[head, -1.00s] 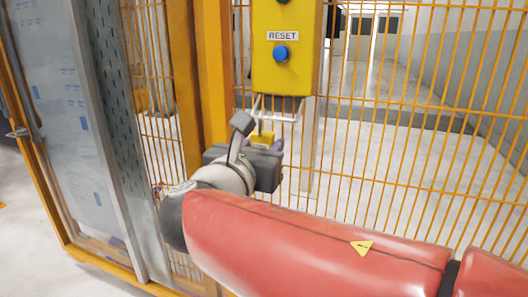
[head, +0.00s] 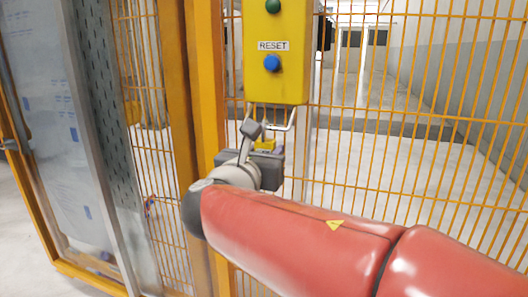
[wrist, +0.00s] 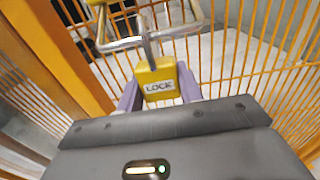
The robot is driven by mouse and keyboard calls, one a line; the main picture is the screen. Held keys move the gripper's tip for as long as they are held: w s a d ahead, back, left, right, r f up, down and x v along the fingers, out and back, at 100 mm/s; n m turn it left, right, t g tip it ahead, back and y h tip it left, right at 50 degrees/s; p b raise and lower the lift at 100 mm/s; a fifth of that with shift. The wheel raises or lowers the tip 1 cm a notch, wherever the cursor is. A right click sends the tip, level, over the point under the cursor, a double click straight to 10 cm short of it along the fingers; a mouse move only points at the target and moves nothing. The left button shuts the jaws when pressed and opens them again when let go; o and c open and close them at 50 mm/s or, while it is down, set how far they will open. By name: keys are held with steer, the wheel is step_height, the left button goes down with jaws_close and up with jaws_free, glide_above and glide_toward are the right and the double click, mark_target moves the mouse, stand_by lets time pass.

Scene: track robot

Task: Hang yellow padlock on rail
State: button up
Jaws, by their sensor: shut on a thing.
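The yellow padlock (head: 265,144) is held upright between the fingers of my gripper (head: 262,151). In the wrist view the padlock (wrist: 157,84) shows a "LOCK" label, and the purple fingers of my gripper (wrist: 160,92) close on its two sides. Its grey shackle (wrist: 150,47) points up and overlaps the metal rail (wrist: 178,33). I cannot tell whether the shackle is around the rail or only in front of it. In the head view the rail (head: 291,126) hangs just below the yellow reset box, and my wrist hides part of it.
The yellow box (head: 280,85) with a blue button (head: 272,63) is directly above the rail. Orange mesh fencing (head: 420,110) stands behind and to the right. A thick orange post (head: 207,100) is close on the left.

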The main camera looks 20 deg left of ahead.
stand_by(0.3)
steer(key=o, duration=1.1)
steer(key=shift+f, duration=0.1)
steer(key=s, duration=0.7)
steer(key=d+f+m+g+h, duration=0.1)
steer(key=d+f+m+g, duration=0.3)
steer(key=d, duration=0.3)
steer(key=s+d+f+m+g+h, duration=0.1)
steer(key=d+f+m+h, duration=0.15)
steer(key=d+m, duration=0.35)
steer(key=d+f+m+g+h, duration=0.1)
steer(key=d+f+m+g, duration=0.3)
steer(key=d, duration=0.4)
steer(key=s+d+f+m+g+y, duration=0.1)
steer(key=s+d+f+m+y, duration=0.1)
steer(key=s+f+m, duration=0.2)
steer(key=s+d+f+m+g+y, duration=0.1)
steer(key=s+d+f+m, duration=0.2)
steer(key=m, duration=0.7)
steer(key=s+d+f+m+g+y, duration=0.1)
steer(key=s+d+f+m+y, duration=0.1)
steer(key=s+f+m, duration=0.3)
steer(key=shift+s+d+f+m+y+b, duration=0.2)
steer(key=shift+d+m, duration=0.2)
steer(key=shift+m, duration=0.15)
steer(key=shift+s+d+f+m+y+b, duration=0.1)
steer(key=shift+d+f+m+y+b, duration=0.1)
steer(key=shift+d+m, duration=0.25)
